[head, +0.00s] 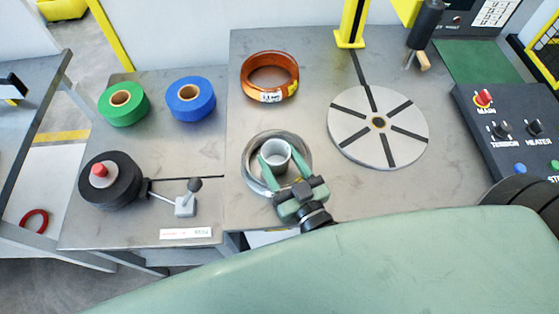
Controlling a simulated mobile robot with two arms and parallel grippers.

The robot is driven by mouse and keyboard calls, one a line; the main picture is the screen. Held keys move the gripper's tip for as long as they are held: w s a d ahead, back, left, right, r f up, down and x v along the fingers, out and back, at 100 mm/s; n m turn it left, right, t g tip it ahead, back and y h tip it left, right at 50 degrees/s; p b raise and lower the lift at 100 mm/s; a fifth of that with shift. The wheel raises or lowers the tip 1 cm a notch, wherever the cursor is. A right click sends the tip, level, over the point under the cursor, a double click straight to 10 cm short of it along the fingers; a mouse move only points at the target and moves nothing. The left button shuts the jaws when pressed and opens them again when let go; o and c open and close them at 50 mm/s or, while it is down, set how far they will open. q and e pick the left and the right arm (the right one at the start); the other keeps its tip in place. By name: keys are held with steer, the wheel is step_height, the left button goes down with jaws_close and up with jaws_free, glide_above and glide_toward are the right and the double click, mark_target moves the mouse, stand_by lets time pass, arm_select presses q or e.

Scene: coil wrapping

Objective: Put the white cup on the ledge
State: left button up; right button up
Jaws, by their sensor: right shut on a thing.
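The white cup (276,154) is seen from above, with its round rim and hollow inside showing. My right gripper (277,164) comes in from below in the picture, and its two green fingers are shut on opposite sides of the cup. The cup appears within the outline of a silver metal ring (253,178) on the grey table. I cannot tell whether the cup rests inside the ring or is held above it. No surface is clearly recognisable as the ledge. My left gripper is not in view.
A copper coil (270,76) lies behind the cup. A round slotted disc (378,128) is to the right, near a control panel (515,125). Green tape (124,105), blue tape (190,99) and a black spool (110,181) occupy the left table.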

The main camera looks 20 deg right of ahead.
steer(key=shift+f, duration=0.1)
steer(key=o, duration=1.5)
